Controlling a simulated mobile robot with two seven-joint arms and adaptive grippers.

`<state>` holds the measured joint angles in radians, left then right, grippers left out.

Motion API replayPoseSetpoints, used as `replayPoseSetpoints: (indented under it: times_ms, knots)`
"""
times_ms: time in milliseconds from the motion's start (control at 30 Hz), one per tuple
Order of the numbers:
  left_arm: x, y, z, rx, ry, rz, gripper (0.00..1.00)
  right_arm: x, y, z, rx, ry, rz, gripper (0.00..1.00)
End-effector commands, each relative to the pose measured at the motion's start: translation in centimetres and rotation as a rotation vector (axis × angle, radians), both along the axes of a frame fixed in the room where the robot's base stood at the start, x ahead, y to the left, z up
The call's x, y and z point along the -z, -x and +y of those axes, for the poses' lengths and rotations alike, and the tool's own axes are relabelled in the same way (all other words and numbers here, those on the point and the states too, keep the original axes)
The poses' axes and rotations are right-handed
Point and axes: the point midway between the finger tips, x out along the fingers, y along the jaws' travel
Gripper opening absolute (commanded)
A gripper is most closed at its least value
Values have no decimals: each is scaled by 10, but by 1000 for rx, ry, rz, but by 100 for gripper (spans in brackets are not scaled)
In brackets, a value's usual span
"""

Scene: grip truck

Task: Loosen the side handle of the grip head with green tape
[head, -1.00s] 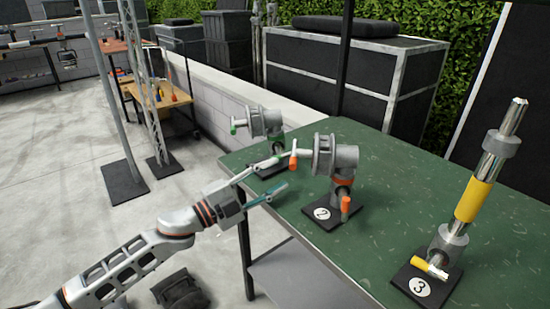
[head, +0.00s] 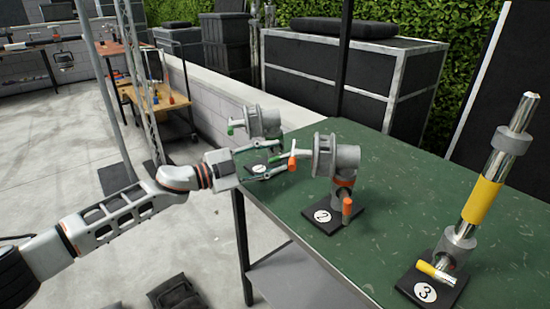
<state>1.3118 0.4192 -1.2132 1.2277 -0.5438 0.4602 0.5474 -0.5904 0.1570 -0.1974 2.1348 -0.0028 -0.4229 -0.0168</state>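The grip head with green tape (head: 263,121) stands at the far left edge of the green table, on a black plate marked with a number. One green-tipped handle (head: 232,127) points left from its upper part. A lower green-tipped handle (head: 275,157) shows partly between my fingers. My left gripper (head: 282,156) is open, one finger above and one below this lower handle in the picture. I cannot tell whether either finger touches it. The fingers cover part of the base. My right gripper is not in view.
A grip head with orange tape (head: 336,158) on plate 2 stands close to the right; its orange-tipped handle (head: 292,160) reaches near my fingertips. A stand with yellow tape (head: 483,198) on plate 3 is further right. The green table (head: 400,180) is clear between them.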

Motion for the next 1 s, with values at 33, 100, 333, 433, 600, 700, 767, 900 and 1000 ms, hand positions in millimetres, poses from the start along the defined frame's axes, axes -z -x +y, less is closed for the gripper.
replayPoseSetpoints:
  times_ms: [33, 100, 333, 433, 600, 700, 767, 900, 1000]
  knots:
    - [2, -2, -4, 1, 0, 1, 38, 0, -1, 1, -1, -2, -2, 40]
    - [1, -3, -7, 0, 0, 0, 38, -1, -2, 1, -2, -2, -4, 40]
    - [-1, -4, -9, -1, 0, -2, 38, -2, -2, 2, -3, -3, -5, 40]
    - [-1, -4, -9, -1, 0, -2, 31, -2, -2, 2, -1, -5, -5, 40]
    - [-1, -4, -9, -1, 0, -2, 1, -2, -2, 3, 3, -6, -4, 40]
    - [0, -4, -9, -1, 2, -1, 1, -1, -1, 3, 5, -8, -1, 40]
    - [2, -4, -10, 0, 12, 1, 1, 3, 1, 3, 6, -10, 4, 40]
    - [10, -3, -11, -2, 78, 2, 1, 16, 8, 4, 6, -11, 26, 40]
    - [14, -3, -11, -7, 152, 0, 1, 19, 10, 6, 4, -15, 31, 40]
